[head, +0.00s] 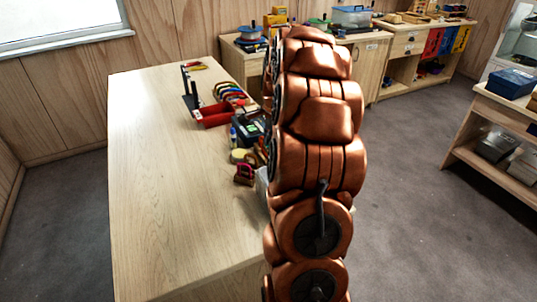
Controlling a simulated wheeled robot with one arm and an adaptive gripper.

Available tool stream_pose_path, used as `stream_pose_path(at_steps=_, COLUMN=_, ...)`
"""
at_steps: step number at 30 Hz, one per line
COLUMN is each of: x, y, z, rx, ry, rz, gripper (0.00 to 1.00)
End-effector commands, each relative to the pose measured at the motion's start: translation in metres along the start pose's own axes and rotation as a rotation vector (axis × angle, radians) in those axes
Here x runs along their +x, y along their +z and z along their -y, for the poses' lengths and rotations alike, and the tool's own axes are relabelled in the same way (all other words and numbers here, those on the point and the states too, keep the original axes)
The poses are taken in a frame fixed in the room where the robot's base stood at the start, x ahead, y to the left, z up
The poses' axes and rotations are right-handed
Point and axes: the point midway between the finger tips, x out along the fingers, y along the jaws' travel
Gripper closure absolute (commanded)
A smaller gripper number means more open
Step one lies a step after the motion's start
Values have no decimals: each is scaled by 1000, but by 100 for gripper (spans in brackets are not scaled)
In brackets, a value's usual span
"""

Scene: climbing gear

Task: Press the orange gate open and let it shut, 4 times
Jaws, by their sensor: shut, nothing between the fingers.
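Several coloured curved pieces (229,91), which look like carabiners, lie in a row on the wooden table, partly beside a red tray (214,114). They are too small for me to pick out an orange gate. A dark upright stand (190,90) is to the left of them, and a small red and yellow piece (196,66) lies at the table's back edge. My copper-coloured arm fills the middle of the head view and hides the table's right side. My gripper does not show; it is hidden behind the arm or out of frame.
The wooden table (160,190) is bare on its left and front. Near my arm are a dark green box (246,130), a yellow roll (238,155) and a dark red block (244,174). Cabinets (392,62) stand at the back, and a shelf (500,115) is on the right.

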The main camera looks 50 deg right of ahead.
Motion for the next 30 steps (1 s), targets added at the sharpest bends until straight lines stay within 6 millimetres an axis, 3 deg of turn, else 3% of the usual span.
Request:
stream_pose_path(at_steps=17, x=10, y=0, z=-3, rx=0, ry=3, rz=1, gripper=100)
stream_pose_path(at_steps=30, x=-22, y=0, z=6, rx=0, ry=-1, rz=-1, gripper=100)
